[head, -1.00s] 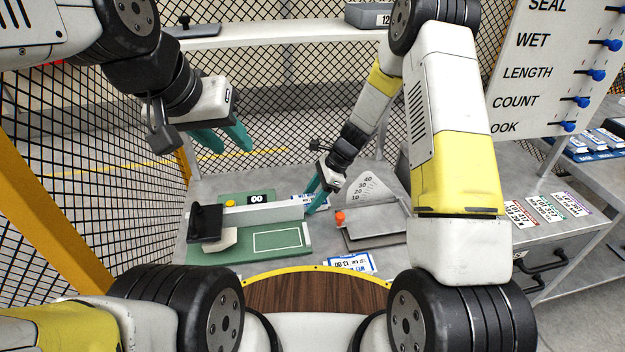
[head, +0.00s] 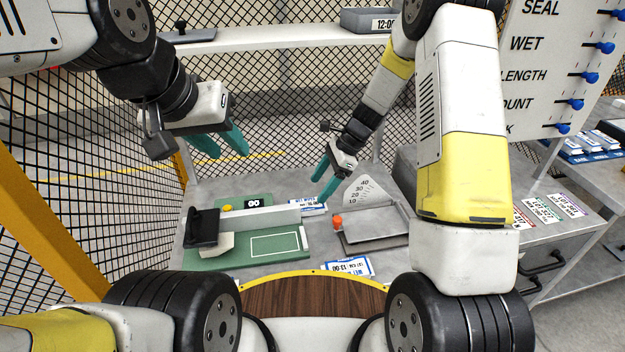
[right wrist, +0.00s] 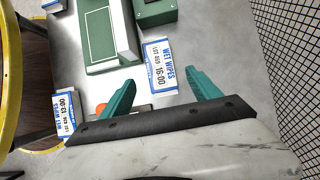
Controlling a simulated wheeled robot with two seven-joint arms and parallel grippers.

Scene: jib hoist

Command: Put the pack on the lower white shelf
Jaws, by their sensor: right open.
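A blue-and-white wet wipes pack marked 16:00 (right wrist: 160,66) lies on the grey bench, ahead of and between my right fingertips. In the head view this pack (head: 308,204) is partly hidden behind the grey bar of the green fixture. My right gripper (head: 325,177) is open and empty above the bench. My left gripper (head: 222,143) is open and empty, higher at the left. A white shelf (head: 285,35) runs across the back.
A green fixture (head: 250,262) with a black clamp stands left on the bench. A grey plate (head: 372,238) with an orange knob and an angle scale (head: 362,190) are at right. A grey bin (head: 368,20) stands on the shelf.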

